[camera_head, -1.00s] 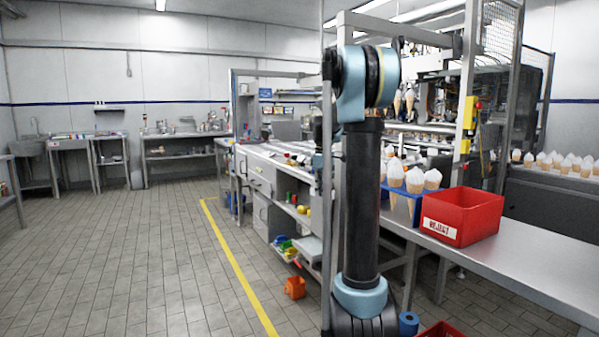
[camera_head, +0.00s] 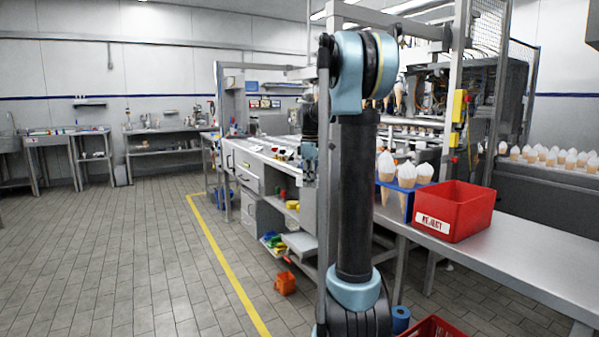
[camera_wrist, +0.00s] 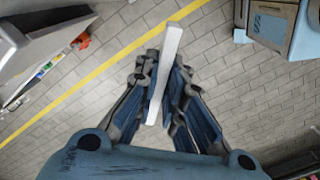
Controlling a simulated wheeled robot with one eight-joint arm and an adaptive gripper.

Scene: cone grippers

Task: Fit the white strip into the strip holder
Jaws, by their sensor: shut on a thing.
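In the wrist view my gripper (camera_wrist: 164,72) is shut on the white strip (camera_wrist: 164,75). The strip is long, thin and flat, and its far end sticks out past the fingertips. Its near end reaches back between the fingers. In the head view my upright arm blocks much of the middle, and I cannot make out the strip there. I cannot pick out the strip holder in either view.
A red reject bin (camera_head: 455,211) and a blue holder of cones (camera_head: 406,200) stand on the steel bench (camera_head: 520,262) at right. A cluttered workbench (camera_head: 240,160) stands behind my arm. An orange bin (camera_head: 286,283) is on the floor. The tiled floor at left is clear.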

